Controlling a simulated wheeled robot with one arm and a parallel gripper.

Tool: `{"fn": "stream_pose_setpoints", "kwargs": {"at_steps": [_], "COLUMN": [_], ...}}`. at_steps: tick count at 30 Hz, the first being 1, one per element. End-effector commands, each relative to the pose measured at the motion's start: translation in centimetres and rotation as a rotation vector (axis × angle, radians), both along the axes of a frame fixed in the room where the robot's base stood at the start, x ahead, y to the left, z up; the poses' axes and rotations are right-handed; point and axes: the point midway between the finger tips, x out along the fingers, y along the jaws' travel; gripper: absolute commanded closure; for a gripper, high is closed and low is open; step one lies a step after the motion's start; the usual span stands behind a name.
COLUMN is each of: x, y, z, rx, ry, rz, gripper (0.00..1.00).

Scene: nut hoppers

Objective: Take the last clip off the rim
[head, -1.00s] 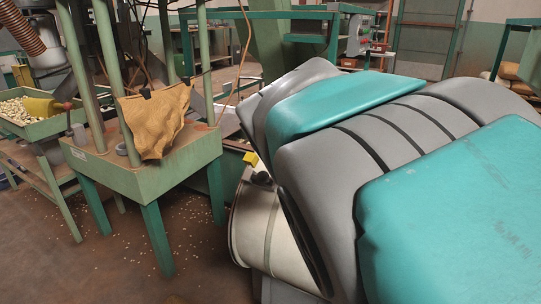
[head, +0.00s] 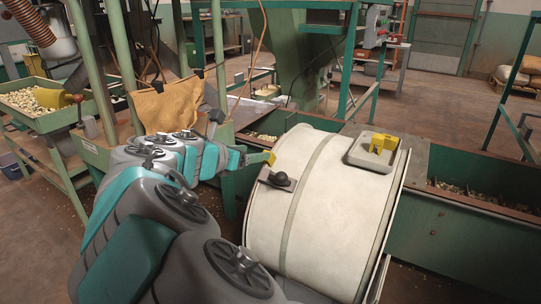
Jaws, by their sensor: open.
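A brown cloth or sack (head: 168,106) hangs at the green stand on the left. A small dark piece (head: 157,87) sits at its top edge and another (head: 199,73) at its upper right corner; these look like clips, but they are too small to be sure. The rim they would grip is hard to make out.
A large white drum (head: 320,200) stands right of my arm, with a grey dish (head: 360,158) holding a yellow piece (head: 384,143) on top. A green trough (head: 450,235) runs behind it. A tray of nuts (head: 35,105) is at the far left.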

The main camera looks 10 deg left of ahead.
Motion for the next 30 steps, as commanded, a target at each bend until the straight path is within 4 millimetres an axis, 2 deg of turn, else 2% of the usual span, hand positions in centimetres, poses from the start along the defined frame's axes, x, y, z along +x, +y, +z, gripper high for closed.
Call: {"fn": "stream_pose_setpoints", "kwargs": {"at_steps": [11,15,19,26,30], "x": [2.8,4.3,5.7,6.0,6.0], "y": [-1.5,-2.7,-3.1,-3.1,-3.1], "z": [-1.4,-2.4,-3.1,-3.1,-3.1], "rx": [0.003,0.001,0.003,0.005,0.005], "ry": [0.000,0.002,0.002,0.002,0.002], "rz": [-0.004,-0.008,-0.004,-0.002,-0.002], "gripper": [0.29,0.29,0.29,0.29,0.42]}}
